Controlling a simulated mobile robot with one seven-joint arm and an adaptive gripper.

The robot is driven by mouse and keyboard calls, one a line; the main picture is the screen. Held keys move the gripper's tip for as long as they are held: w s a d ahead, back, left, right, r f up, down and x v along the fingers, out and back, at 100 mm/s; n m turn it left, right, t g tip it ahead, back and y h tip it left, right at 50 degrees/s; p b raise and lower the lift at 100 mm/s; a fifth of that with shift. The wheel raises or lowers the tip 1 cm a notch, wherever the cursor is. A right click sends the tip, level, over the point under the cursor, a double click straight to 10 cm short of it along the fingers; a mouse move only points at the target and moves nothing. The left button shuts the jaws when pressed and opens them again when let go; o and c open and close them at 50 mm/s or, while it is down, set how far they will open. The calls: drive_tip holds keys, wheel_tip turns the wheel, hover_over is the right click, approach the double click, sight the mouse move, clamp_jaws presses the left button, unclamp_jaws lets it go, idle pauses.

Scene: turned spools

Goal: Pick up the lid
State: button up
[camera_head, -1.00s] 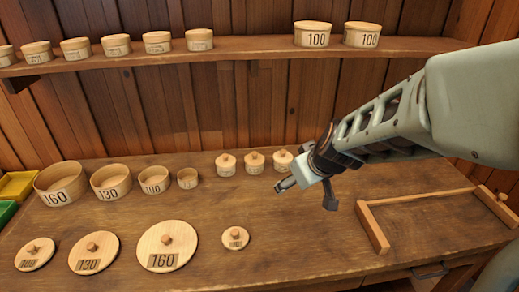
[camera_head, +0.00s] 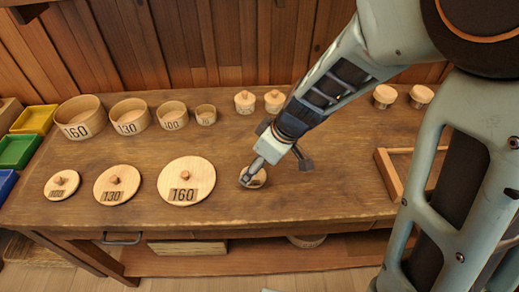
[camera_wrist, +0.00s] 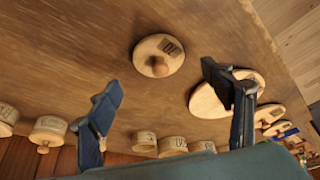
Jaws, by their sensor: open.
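Four round wooden lids with knobs lie flat on the bench. The smallest lid (camera_head: 258,181) is partly hidden by my gripper (camera_head: 250,174) in the head view. In the wrist view this small lid (camera_wrist: 158,55), with its knob and dark number label, lies ahead and roughly between my open fingers (camera_wrist: 163,85). My gripper is empty and appears above the lid, apart from it. The lids marked 160 (camera_head: 187,185), 130 (camera_head: 117,187) and 100 (camera_head: 61,187) lie in a row to the left.
Open round boxes marked 160 (camera_head: 80,121), 130 (camera_head: 129,119) and 100 (camera_head: 172,117), and a smaller box (camera_head: 206,115), stand behind. Small knobbed containers (camera_head: 245,102) stand further right. A wooden frame (camera_head: 391,172) lies right. Yellow (camera_head: 34,120) and green (camera_head: 17,150) bins are left.

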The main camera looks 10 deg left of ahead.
drive_tip(key=x, duration=0.4)
drive_tip(key=shift+s+f, duration=0.1)
drive_tip(key=shift+f, duration=0.1)
drive_tip(key=c, duration=1)
drive_tip(key=shift+r, duration=0.1)
